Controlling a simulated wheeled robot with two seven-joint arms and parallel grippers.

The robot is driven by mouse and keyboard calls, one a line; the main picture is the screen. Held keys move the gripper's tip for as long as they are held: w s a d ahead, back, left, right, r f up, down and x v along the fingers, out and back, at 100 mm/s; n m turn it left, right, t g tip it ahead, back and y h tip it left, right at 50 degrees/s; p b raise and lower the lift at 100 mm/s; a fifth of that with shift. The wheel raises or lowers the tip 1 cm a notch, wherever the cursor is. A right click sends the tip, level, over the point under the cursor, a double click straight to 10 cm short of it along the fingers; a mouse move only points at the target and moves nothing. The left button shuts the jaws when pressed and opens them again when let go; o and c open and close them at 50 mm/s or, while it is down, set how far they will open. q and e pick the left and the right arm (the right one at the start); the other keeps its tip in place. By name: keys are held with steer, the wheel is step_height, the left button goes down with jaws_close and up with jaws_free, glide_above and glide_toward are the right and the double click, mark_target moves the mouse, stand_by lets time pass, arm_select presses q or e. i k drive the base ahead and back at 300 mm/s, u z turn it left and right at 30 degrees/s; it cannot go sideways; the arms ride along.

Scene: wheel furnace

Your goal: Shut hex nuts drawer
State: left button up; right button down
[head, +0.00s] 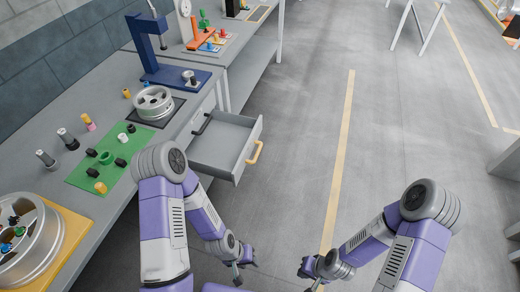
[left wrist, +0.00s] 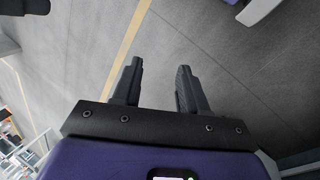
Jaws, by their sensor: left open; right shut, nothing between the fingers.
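An open drawer (head: 222,139) sticks out from the workbench's front on the right side of the bench, with its yellow handle (head: 255,152) on the outer face. Its inside looks empty from here, and no label can be read. My left gripper (head: 238,275) is below the drawer in the head view, apart from the handle. In the left wrist view its two fingers (left wrist: 160,70) are spread with only floor between them. My right gripper (head: 307,276) is shut and empty, right of the left one, over the floor.
The workbench (head: 118,215) carries a green mat (head: 90,178) with several small parts, a wheel rim (head: 153,101) and a blue press stand (head: 150,45). The floor (head: 310,110) right of the drawer is clear.

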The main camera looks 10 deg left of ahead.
mark_target(223, 151)
steer(key=u, duration=0.55)
steer(key=i, duration=0.95)
steer(key=u, duration=0.85)
